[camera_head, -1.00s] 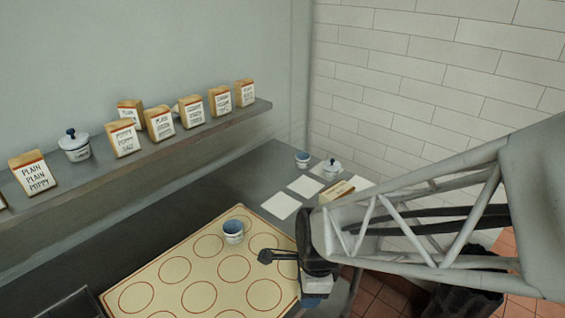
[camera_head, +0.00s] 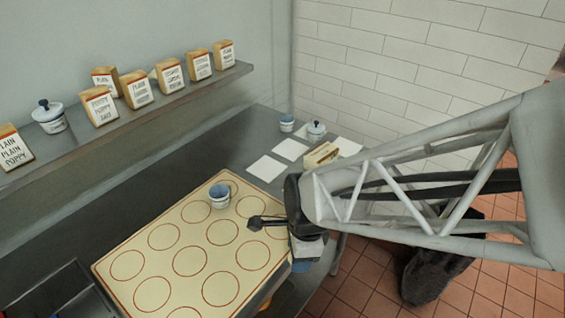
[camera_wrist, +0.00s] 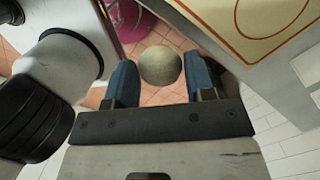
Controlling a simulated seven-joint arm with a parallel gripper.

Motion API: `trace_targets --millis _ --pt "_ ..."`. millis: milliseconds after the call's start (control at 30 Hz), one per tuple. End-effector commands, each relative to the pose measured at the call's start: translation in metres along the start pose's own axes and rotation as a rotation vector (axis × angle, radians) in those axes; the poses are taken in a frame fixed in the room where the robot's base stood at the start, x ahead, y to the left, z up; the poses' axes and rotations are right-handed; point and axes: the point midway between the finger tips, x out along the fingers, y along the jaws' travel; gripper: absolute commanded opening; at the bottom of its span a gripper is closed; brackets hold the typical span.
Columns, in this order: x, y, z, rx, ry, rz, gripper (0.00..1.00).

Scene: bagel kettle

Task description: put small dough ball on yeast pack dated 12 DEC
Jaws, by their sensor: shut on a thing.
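My gripper is shut on a pale round dough ball (camera_wrist: 161,66), which sits between its two blue fingers (camera_wrist: 160,84) in the wrist view. In the head view my gripper (camera_head: 302,264) hangs beside the right edge of the board, and the dough ball is hidden there. No date 12 DEC is readable. White flat sheets (camera_head: 290,149) (camera_head: 266,168) and a tan pack (camera_head: 321,155) lie at the counter's far right end. I cannot tell which of these is a yeast pack.
A cream board (camera_head: 158,263) with red circles covers the front counter, with a blue-and-white cup (camera_head: 219,196) on it. A small cup (camera_head: 287,123) and lidded pot (camera_head: 316,131) stand at the back. Labelled paper bags (camera_head: 139,89) line the shelf. Tiled floor (camera_head: 372,265) lies right.

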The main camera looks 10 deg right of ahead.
Motion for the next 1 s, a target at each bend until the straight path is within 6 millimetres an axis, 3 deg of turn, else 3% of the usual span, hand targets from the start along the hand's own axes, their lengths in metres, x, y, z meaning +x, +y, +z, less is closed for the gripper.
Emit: trace_targets --millis 167,367,667,1000 --pt "-0.002 -0.005 -0.001 -0.001 0.000 0.000 0.26" --pt "-0.009 -0.025 -0.007 -0.008 0.001 0.001 0.26" --pt "-0.031 -0.083 -0.030 -0.033 0.002 0.005 0.26" --pt "-0.057 -0.155 -0.076 -0.067 0.002 0.012 0.26"
